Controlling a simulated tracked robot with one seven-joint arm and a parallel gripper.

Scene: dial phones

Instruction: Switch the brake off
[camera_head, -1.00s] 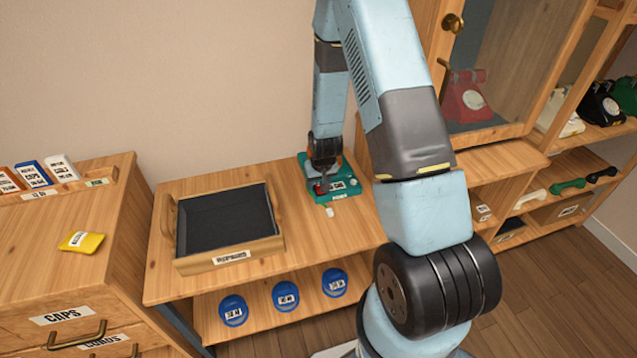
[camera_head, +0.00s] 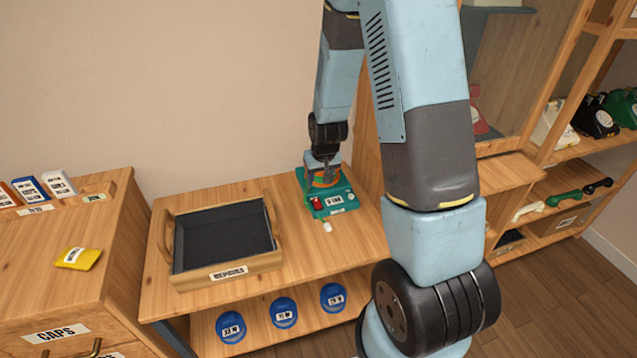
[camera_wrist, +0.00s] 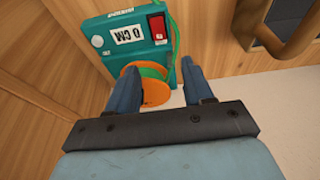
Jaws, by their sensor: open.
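A teal device (camera_head: 343,190) stands at the back right of the wooden bench, against the wall side. It carries a red switch (camera_head: 316,202), which also shows in the wrist view (camera_wrist: 158,24) beside a label reading "0 CM" (camera_wrist: 127,34). Which way the switch is tipped I cannot tell. An orange and green spool (camera_wrist: 155,92) sits on the device. My gripper (camera_head: 322,168) is open above the spool, behind the switch in the head view. In the wrist view the fingers lie on either side of the spool, and whether they touch it is unclear.
A dark-lined tray (camera_head: 222,232) stands on the bench to the left. Blue round items (camera_head: 284,312) line the shelf below. A cabinet post (camera_head: 365,140) rises close to the right.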

